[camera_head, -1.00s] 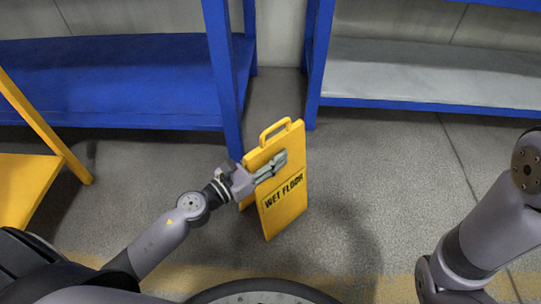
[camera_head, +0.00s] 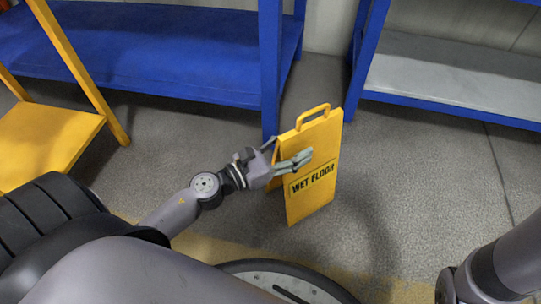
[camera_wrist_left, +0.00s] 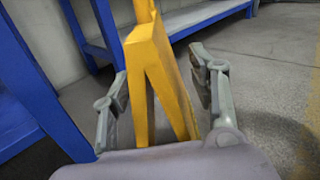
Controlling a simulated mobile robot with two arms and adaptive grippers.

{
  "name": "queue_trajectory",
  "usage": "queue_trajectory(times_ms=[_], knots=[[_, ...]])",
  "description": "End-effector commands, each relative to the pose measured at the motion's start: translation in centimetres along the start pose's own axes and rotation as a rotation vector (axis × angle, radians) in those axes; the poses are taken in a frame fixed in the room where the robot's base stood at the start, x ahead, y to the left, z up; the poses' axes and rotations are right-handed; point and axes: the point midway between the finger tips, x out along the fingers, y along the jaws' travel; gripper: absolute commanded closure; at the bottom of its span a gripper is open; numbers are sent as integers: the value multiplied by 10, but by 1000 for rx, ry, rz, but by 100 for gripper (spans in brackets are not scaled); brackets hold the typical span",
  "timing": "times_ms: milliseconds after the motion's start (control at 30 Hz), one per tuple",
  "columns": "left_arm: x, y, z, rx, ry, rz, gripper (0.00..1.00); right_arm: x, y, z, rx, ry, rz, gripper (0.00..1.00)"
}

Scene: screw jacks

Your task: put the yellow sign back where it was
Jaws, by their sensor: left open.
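The yellow wet floor sign (camera_head: 313,190) stands upright on the grey floor, its panels spread in an A-shape with a handle on top. My left gripper (camera_head: 292,160) is at the sign's left edge in the head view, with one finger in front of the face and the other largely hidden behind the sign. In the left wrist view the sign (camera_wrist_left: 158,65) stands edge-on between the open fingers of my left gripper (camera_wrist_left: 168,85), with a gap visible on the right side. My right gripper is not in view; only part of my right arm shows.
A blue shelf unit (camera_head: 160,50) stands behind to the left, its leg close behind the sign. A blue-framed shelf with a grey board (camera_head: 450,82) is at the back right. A yellow stand (camera_head: 50,140) is at the left. Floor right of the sign is clear.

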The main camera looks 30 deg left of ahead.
Motion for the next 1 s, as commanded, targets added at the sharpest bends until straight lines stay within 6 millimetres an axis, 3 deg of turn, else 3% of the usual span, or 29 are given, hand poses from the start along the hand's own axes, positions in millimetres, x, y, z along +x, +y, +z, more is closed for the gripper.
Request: queue_trajectory(times_ms=[200, 400, 1000], knots=[[-46, 0, -2, -4, 2, 3, 46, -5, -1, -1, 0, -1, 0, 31], [-74, 0, 0, -2, 1, 2, 46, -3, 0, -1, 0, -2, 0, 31], [-82, 0, 0, 1, 0, 0, 46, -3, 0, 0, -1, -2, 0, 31]])
